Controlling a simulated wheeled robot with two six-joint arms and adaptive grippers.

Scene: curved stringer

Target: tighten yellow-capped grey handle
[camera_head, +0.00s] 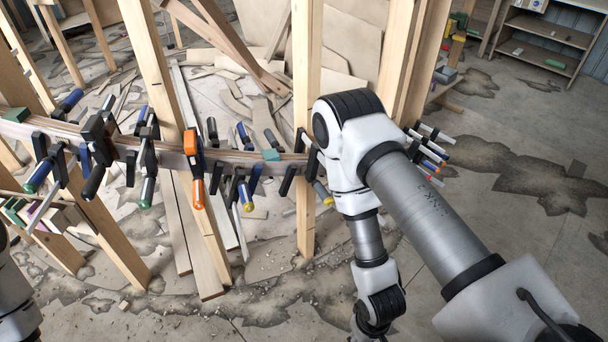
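A clamp handle with a yellow cap (322,192) hangs at the curved wooden stringer, just left of my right arm; its shaft looks grey and my arm lies close beside it in the picture. A second yellow-capped handle (246,195) hangs further left on the stringer; its shaft looks blue. My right arm comes in from the lower right, bends at the top and runs down to the bottom edge, covering part of the stringer. Only a piece of my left arm shows at the lower left edge. Neither gripper is visible, so no contact with a handle can be seen.
The curved stringer (170,150) runs across wooden posts (305,60) and carries several clamps, one with an orange body (193,165). More clamps (430,150) show right of my arm. Loose boards litter the floor. A shelf (545,35) stands at back right; the floor before it is open.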

